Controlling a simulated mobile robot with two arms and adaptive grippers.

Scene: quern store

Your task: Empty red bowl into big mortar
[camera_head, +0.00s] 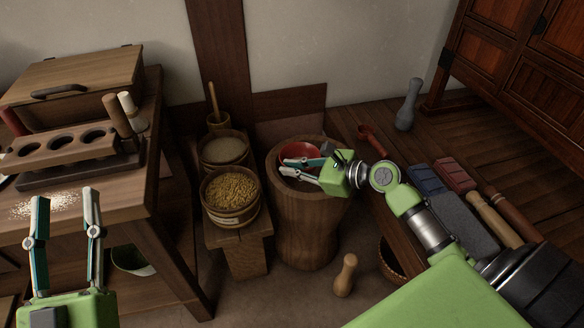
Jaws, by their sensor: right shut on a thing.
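The red bowl (300,151) is at the mouth of the big mortar (305,225), a tall wooden block with a hollow top. I see the bowl's red inside, partly hidden by my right gripper. My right gripper (286,167) reaches in from the right and is shut on the bowl. I cannot tell whether the bowl touches the mortar or whether anything is left in it. The inside of the mortar is mostly hidden. My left gripper (66,196) is at the lower left, open and empty, in front of the wooden table (125,192).
A grain tub (230,190) and a tub of pale meal (223,151) stand left of the mortar on a low bench (245,256). A pestle (345,275) stands on the floor in front. A red scoop (372,137) lies to the right. Pale meal (50,204) is spilled on the table.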

